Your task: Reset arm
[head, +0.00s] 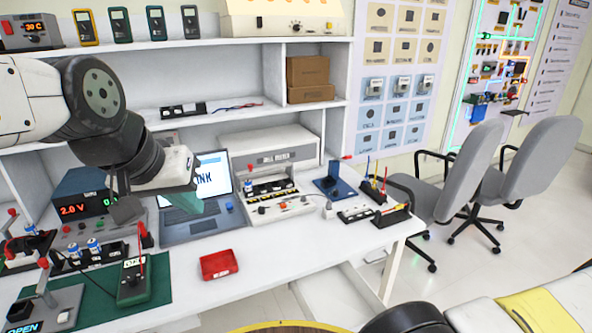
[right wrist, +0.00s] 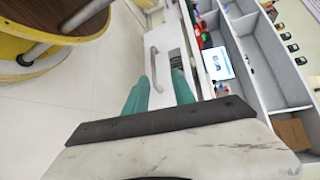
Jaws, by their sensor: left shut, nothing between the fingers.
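My left arm comes in from the left in the head view, over the white workbench (head: 260,262). My left gripper (head: 190,204) has teal fingers that are shut with nothing between them; it hangs in front of the open laptop (head: 213,171) and hides part of it. In the right wrist view, my right gripper (right wrist: 160,94) has two teal fingers standing apart with a gap between them. Beyond them is a white drawer front with a handle (right wrist: 152,66); the distance to it is unclear. Part of my right arm shows at the bottom right of the head view.
A drawer (head: 335,297) stands open under the bench. Grey chairs (head: 465,170) stand at the right. A yellow-rimmed cable spool (right wrist: 50,30) is close to the right arm.

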